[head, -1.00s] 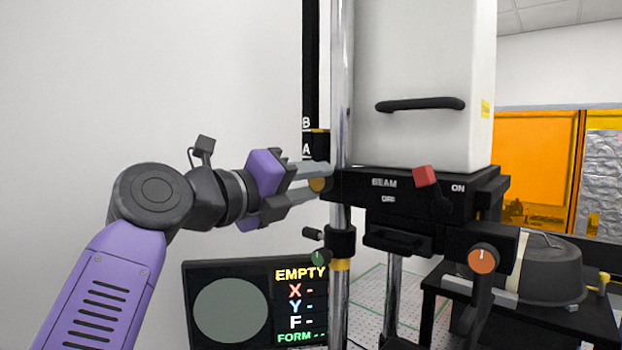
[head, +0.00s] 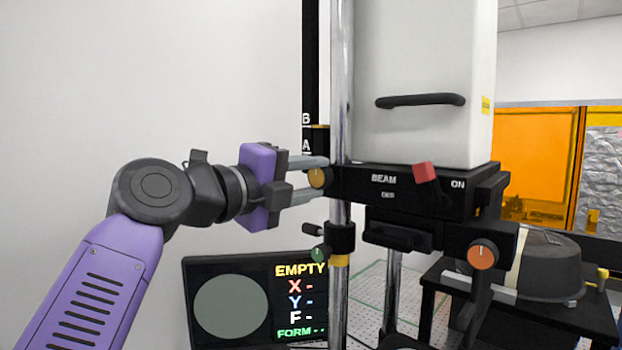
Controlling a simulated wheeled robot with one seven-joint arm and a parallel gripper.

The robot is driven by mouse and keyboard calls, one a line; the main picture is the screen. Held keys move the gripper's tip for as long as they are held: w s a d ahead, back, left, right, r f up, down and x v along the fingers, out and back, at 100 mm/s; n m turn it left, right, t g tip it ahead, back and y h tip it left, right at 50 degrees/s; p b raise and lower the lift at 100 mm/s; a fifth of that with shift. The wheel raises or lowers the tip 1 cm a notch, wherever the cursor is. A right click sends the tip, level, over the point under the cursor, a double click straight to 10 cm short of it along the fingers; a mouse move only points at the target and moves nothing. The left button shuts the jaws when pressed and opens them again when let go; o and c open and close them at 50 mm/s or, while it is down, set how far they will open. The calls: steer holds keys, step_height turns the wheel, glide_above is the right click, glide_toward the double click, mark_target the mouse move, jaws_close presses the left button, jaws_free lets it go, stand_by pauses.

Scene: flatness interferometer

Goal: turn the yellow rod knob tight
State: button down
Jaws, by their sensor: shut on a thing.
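The yellow rod knob (head: 317,178) is a small round amber knob on the left side of the black clamp, beside the chrome rod (head: 340,110). My gripper (head: 316,178) comes in from the left with its two grey fingers closed around the knob, one finger above and one below. Part of the knob's edge is hidden by the fingers. The knob's face shows a faint mark.
A black carriage (head: 400,183) with a red BEAM lever (head: 425,172) carries the white housing (head: 420,80). Below are a green knob (head: 318,254), an orange knob (head: 482,256) and a display (head: 232,305) reading EMPTY. The wall side at left is clear.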

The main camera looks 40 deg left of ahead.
steer(key=shift+a, duration=0.15)
steer(key=c, duration=0.9)
jaws_free()
steer(key=s+b, duration=0.3)
steer(key=s, duration=0.5)
steer(key=shift+a, duration=0.2)
steer(key=shift+w, duration=0.1)
